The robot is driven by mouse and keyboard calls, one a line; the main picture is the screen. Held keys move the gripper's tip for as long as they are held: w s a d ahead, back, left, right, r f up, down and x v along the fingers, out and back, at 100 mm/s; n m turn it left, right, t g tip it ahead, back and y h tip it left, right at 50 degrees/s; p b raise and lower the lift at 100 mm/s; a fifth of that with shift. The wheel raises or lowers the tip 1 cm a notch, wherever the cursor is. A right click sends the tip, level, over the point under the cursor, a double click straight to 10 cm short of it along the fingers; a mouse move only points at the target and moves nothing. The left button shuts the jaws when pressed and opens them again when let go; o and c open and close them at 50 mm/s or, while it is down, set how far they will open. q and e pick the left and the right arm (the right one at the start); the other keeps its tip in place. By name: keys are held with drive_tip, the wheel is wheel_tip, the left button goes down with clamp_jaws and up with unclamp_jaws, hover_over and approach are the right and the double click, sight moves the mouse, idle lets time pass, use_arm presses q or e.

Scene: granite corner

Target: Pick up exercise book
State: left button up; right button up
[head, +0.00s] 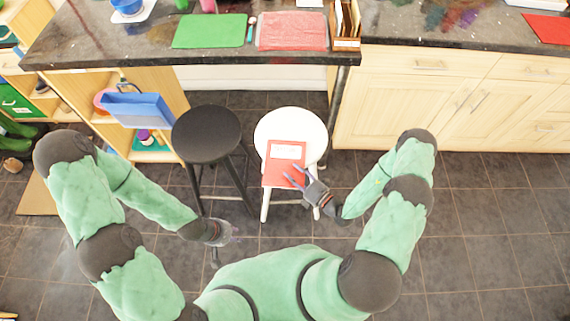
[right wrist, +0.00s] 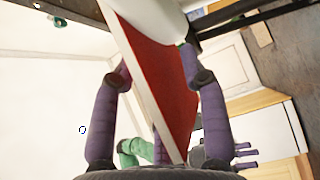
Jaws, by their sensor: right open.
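The red exercise book (head: 282,171) with a white label lies on the round white stool (head: 262,133) in the head view, its near end sticking out past the seat's front edge. My right gripper (head: 293,176) is open at the book's near right edge. In the right wrist view the red book (right wrist: 165,85) and its pale edge run between the two spread purple fingers (right wrist: 156,62); I cannot tell whether they touch it. My left gripper (head: 225,236) hangs low in front of the black stool, away from the book; its jaw opening is unclear.
A black stool (head: 206,134) stands left of the white one. The dark counter (head: 120,38) behind carries a green mat (head: 209,31), a pink mat (head: 292,31) and a wooden file holder (head: 346,20). A blue bin (head: 138,110) hangs at left. The tiled floor at right is clear.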

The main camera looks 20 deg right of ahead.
drive_tip(key=shift+w+a, duration=0.2)
drive_tip(key=shift+w, duration=0.05)
clamp_jaws()
drive_tip(key=shift+r, duration=0.1)
